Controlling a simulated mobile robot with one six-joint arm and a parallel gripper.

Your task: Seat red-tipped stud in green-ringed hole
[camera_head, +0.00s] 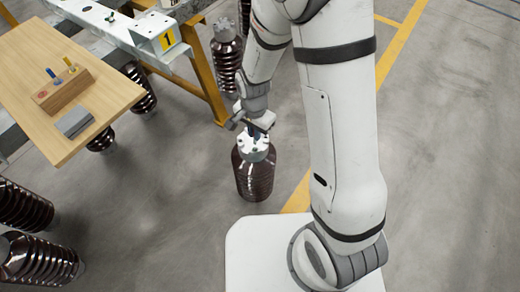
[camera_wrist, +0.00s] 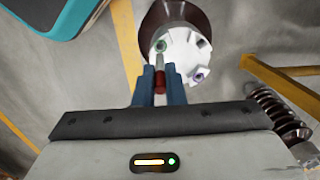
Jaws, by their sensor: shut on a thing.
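My gripper (camera_wrist: 160,74) is shut on the red-tipped stud (camera_wrist: 160,84), whose red part shows between the blue fingers in the wrist view. The stud's paler end points toward the white flange (camera_wrist: 182,50) on top of a brown insulator. The green-ringed hole (camera_wrist: 160,46) lies in that flange just beyond the stud's end; I cannot tell whether they touch. In the head view my gripper (camera_head: 254,128) is right above the flange of the upright insulator (camera_head: 253,176), and the stud is mostly hidden.
A wooden table (camera_head: 25,55) at left bears a wooden block (camera_head: 64,92) with blue and yellow studs, and a grey box (camera_head: 74,122). Another insulator (camera_head: 227,60) stands behind, beside a yellow frame leg (camera_head: 205,72). Another flange hole has a bluish ring (camera_wrist: 197,74).

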